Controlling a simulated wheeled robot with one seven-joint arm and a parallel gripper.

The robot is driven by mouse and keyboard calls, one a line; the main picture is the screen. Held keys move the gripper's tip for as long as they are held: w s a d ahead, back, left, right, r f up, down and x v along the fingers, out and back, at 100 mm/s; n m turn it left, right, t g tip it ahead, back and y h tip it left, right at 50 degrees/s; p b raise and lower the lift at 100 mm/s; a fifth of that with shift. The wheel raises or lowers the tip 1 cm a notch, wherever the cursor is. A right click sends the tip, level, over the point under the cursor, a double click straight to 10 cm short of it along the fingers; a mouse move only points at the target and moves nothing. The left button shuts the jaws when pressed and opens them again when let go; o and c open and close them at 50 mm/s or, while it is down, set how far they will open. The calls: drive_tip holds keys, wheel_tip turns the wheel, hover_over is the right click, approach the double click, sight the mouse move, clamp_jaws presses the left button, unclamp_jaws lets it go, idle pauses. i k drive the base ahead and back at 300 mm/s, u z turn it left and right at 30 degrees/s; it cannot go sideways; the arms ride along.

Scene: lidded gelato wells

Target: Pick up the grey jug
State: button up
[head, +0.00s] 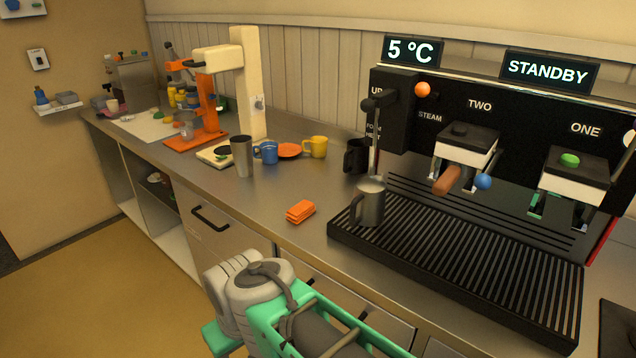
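The grey jug (371,206) is a metal pitcher with a handle on its left side. It stands upright at the left end of the black slatted drip tray (470,262), below the steam wand of the coffee machine. The wand's lower end reaches the jug's mouth; I cannot tell how far inside it goes. Part of my arm shows at the bottom of the head view, in front of the counter and apart from the jug. My gripper's fingers are not visible.
The black coffee machine (500,130) stands behind the tray. A black mug (356,157) is behind the jug. Folded orange cloths (300,211) lie to its left on bare counter. A tall grey cup (241,156), blue mug (266,152) and yellow mug (315,147) stand farther left.

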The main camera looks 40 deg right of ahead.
sight(368, 204)
drive_tip(key=z, duration=1.5)
drive_tip(key=k, duration=0.45)
drive_tip(key=u, duration=1)
drive_tip(key=i, duration=1.05)
drive_tip(key=u, duration=0.55)
